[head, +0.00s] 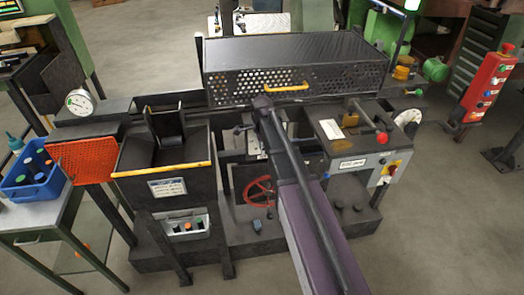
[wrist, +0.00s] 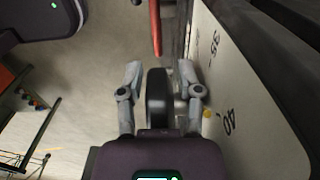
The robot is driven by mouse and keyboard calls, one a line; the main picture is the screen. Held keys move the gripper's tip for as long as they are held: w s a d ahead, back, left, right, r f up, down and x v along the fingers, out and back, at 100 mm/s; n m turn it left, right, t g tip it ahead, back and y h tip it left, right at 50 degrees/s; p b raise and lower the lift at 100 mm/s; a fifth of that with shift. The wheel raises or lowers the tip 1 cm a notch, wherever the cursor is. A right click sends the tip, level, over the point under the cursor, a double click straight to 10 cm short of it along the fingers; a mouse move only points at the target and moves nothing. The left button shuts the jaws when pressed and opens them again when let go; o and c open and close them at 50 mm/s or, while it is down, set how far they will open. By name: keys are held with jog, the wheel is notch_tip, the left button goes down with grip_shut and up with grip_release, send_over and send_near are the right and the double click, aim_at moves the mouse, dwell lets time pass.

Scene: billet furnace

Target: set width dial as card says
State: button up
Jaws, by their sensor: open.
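In the wrist view a pale dial plate (wrist: 250,85) stands at the right with the marks 35 and 40. A dark rounded knob (wrist: 158,100) lies between the two fingers of my open gripper (wrist: 160,72), with a narrow gap on each side. A small yellow spot (wrist: 208,114) shows at the plate's edge near the right finger; I cannot tell whether it is a pointer. In the head view my arm reaches over the machine's middle and hides part of this area. A white card (head: 331,129) lies on the right-hand housing; its writing is too small to read.
A black perforated guard (head: 295,68) with a yellow handle stands behind my arm. A red handwheel (head: 260,191) is low in front. A red-knobbed lever (head: 382,138) sits at right, a round gauge (head: 79,102) at left. A red bar (wrist: 155,28) shows beyond the fingers.

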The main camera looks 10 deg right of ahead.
dwell(0.3)
grip_shut()
jog(key=shift+f+h, duration=0.2)
jog(key=shift+h, duration=0.1)
jog(key=shift+f+h+b, duration=0.35)
jog(key=shift+h+b, duration=0.5)
jog(key=shift+h, duration=0.35)
jog(key=shift+d+f+h+b, duration=0.1)
jog(key=shift+f+h+b, duration=0.1)
jog(key=shift+h+b, duration=0.4)
jog(key=shift+d+f+h+b, duration=0.1)
jog(key=shift+f+h+b, duration=0.05)
jog(key=shift+h+b, duration=0.4)
jog(key=shift+d+f+h+b, duration=0.15)
jog(key=shift+d+h+b, duration=0.05)
jog(key=shift+h+b, duration=0.85)
jog(key=shift+d+h+b, duration=0.15)
jog(key=shift+h+b, duration=0.35)
jog(key=shift+h, duration=0.2)
jog(key=shift+r, duration=0.2)
